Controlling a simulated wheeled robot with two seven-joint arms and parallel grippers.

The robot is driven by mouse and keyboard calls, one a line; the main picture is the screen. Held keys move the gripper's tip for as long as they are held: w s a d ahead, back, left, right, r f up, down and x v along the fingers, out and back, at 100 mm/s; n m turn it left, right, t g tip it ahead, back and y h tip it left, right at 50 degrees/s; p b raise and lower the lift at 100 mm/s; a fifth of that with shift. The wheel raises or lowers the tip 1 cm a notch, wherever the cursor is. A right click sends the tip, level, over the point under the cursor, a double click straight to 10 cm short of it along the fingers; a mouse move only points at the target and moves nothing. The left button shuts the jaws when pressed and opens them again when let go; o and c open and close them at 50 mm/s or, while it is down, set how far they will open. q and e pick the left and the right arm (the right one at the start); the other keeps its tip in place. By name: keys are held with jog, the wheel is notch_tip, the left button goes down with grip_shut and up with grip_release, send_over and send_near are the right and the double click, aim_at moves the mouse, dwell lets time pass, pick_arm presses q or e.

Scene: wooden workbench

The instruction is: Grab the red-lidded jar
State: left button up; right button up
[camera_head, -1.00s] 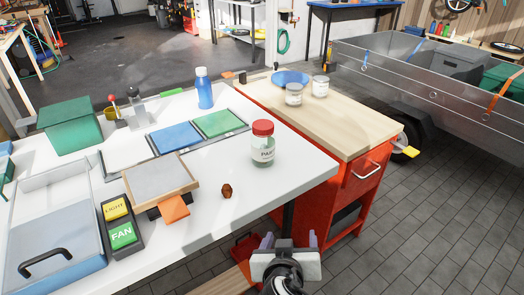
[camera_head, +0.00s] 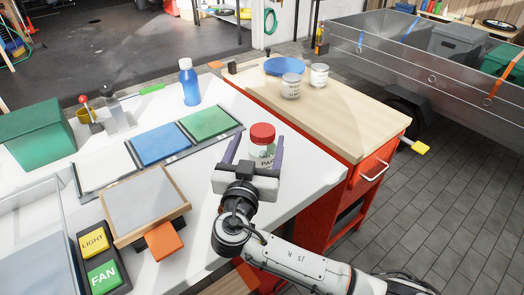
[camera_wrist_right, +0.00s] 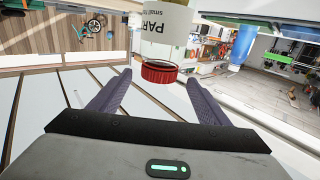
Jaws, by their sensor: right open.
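The red-lidded jar (camera_head: 262,133) stands upright on the white worktop, near its right edge. It is clear, with a white label; its lower part is hidden behind my right gripper. My right gripper (camera_head: 255,150) is open, with one finger to each side of the jar. In the right wrist view the jar (camera_wrist_right: 162,70) appears upside down between the fingertips (camera_wrist_right: 160,78), with gaps on both sides. I cannot tell how deep it sits between the fingers. My left gripper is not in view.
A blue bottle (camera_head: 189,84) stands farther back. Blue (camera_head: 160,143) and green (camera_head: 209,122) panels lie left of the jar. An orange block (camera_head: 163,242) is nearer.

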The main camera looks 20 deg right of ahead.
aim_at(262, 129)
jog(key=p+x, duration=0.1)
jog(key=x, duration=0.4)
jog(key=shift+w+d+r, duration=0.1)
jog(key=shift+d+r, duration=0.05)
jog(key=shift+r, duration=0.1)
grip_shut()
